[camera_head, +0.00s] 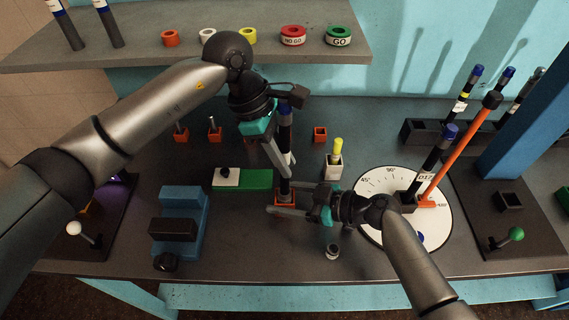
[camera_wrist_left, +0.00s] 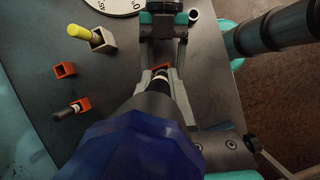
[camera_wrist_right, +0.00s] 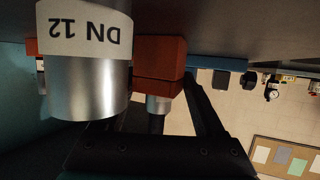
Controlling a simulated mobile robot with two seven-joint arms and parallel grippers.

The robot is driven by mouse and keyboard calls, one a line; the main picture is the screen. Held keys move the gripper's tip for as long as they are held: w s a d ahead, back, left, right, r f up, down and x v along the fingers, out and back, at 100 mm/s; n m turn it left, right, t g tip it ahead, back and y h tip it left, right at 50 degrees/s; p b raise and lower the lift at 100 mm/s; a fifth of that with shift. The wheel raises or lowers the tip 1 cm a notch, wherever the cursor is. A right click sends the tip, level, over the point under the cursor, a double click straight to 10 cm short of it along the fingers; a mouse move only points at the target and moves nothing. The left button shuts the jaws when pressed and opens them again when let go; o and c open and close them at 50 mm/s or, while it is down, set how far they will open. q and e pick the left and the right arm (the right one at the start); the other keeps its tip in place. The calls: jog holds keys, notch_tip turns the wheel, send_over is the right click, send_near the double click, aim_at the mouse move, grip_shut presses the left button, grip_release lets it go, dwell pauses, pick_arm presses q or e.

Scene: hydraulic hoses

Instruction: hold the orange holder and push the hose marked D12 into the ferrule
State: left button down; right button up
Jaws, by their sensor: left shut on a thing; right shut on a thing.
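A black hose with a dark blue cap (camera_head: 285,108) stands upright in my left gripper (camera_head: 286,168), which is shut on it. The cap fills the lower left wrist view (camera_wrist_left: 135,150). Its white band is unreadable. My right gripper (camera_head: 284,200) is shut on the orange holder (camera_head: 285,203) on the table. In the right wrist view, upside down, the holder (camera_wrist_right: 160,62) has a silver ferrule (camera_wrist_right: 158,103) protruding, with the black hose (camera_wrist_right: 157,123) meeting it. I cannot tell how deep the hose sits.
A silver ferrule marked DN 12 (camera_wrist_right: 88,85) stands close to my right gripper. A white holder with a yellow piece (camera_head: 334,166), the white dial (camera_head: 380,180), a green block (camera_head: 258,181) and a blue vise-like block (camera_head: 182,215) surround the grippers. A shelf (camera_head: 190,53) is behind.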

pick_arm(q)
jog(key=shift+f, duration=0.8)
jog(key=shift+f, duration=0.1)
jog(key=c, duration=0.8)
grip_release()
jog(key=shift+f, duration=0.1)
jog(key=shift+o, duration=0.2)
jog(key=v, duration=1.2)
pick_arm(e)
jog(key=o, duration=1.3)
